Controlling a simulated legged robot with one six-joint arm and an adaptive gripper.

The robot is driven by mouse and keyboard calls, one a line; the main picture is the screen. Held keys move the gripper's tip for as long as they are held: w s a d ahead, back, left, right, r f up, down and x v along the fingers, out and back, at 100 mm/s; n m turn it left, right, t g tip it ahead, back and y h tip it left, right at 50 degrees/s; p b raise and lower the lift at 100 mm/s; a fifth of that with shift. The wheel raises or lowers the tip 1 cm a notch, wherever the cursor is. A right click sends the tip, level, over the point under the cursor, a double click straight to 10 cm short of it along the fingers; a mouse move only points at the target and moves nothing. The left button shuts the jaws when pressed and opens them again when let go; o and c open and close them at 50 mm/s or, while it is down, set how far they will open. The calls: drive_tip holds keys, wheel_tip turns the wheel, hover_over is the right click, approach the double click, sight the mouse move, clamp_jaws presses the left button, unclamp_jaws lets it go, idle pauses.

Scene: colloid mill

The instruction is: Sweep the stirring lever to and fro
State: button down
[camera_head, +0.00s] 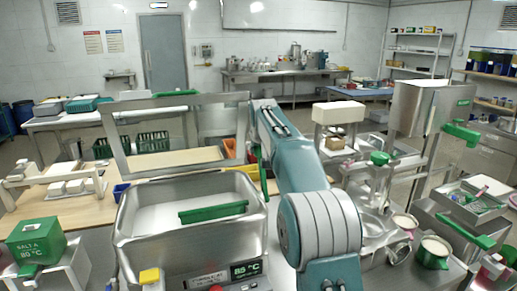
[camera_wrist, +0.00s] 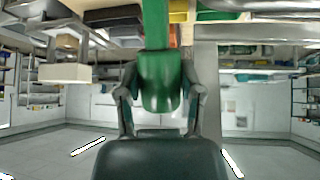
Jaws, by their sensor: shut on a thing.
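A green lever (camera_wrist: 160,75) with a rounded end hangs down from the top of the wrist view. My gripper (camera_wrist: 161,100) is shut on it, with one dark finger on each side of its end. In the head view a strip of the green lever (camera_head: 263,172) shows beside my teal arm, at the right rear of the steel vat (camera_head: 128,238). My arm hides the fingers there. A green bar (camera_head: 213,211) lies across the pale contents inside the vat.
A steel frame (camera_head: 112,140) rises behind the vat. The vat's front panel has an 85 °C display (camera_head: 246,269) and a yellow block (camera_head: 150,276). A green box (camera_head: 36,240) stands at left. A steel machine with a green knob (camera_head: 380,158) and a green-rimmed pot (camera_head: 434,252) stand at right.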

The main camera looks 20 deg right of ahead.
drive_tip(key=shift+w, duration=0.15)
drive_tip(key=shift+c, duration=1.2)
unclamp_jaws()
drive_tip(key=shift+w+f, duration=0.15)
drive_tip(key=v, duration=1.2)
drive_tip(key=shift+a, duration=0.1)
drive_tip(key=s+a, duration=0.4)
drive_tip(key=s, duration=0.7)
drive_tip(key=s+a+f, duration=0.1)
drive_tip(key=s+f, duration=0.5)
drive_tip(key=s, duration=0.3)
drive_tip(key=s+a+f+n+g+y, duration=0.1)
drive_tip(key=s+a+f, duration=0.1)
drive_tip(key=s+f, duration=0.4)
drive_tip(key=s+a+f+g, duration=0.1)
drive_tip(key=s+f, duration=0.5)
drive_tip(key=s, duration=0.8)
drive_tip(key=shift+s+a+y, duration=0.2)
drive_tip(key=shift+a+y, duration=0.2)
drive_tip(key=shift+a, duration=0.35)
